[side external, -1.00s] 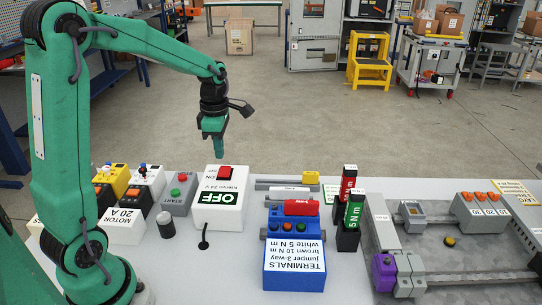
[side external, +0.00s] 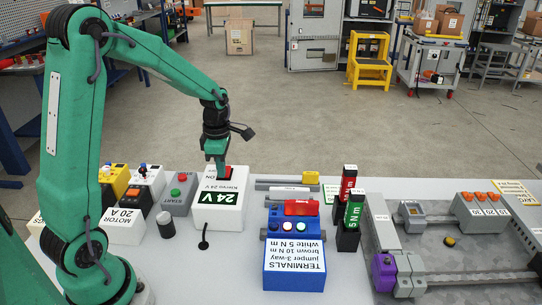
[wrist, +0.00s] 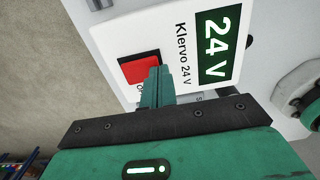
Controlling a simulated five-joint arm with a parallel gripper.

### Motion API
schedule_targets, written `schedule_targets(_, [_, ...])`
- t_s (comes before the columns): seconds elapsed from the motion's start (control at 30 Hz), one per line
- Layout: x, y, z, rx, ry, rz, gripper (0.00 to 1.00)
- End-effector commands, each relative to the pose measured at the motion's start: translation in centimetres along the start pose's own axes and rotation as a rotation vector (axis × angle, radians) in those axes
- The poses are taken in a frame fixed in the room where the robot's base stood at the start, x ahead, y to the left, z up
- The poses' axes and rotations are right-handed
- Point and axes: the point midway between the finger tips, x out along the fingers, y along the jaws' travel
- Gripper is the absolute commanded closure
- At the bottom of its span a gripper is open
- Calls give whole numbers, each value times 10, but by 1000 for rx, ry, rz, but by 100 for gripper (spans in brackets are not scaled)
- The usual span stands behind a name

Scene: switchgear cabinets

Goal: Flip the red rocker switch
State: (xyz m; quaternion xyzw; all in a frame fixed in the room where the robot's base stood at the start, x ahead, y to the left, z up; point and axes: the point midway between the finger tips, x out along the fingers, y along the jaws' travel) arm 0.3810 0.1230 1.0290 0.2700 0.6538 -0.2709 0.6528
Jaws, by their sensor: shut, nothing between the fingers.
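The red rocker switch (wrist: 139,70) sits in a black frame on top of a white box (side external: 220,212) marked "Klervo 24 V". In the side view the rocker (side external: 227,170) is partly hidden by my gripper. The box's green display (side external: 216,198) reads "24 V"; it also shows in the wrist view (wrist: 216,43). My gripper (side external: 220,173) is shut and empty, pointing down with its tips at the rocker. In the wrist view its closed fingers (wrist: 157,80) overlap the right part of the rocker. I cannot tell whether they are pressing it.
A grey START box (side external: 178,194) with green and red buttons stands to the left. A blue TERMINALS block (side external: 295,265) stands to the right. Open floor lies behind the table.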

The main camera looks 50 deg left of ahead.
Motion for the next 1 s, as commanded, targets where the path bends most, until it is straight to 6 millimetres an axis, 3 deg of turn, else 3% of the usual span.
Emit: schedule_targets(1.0, [-6,13,0,0,0,-1,100])
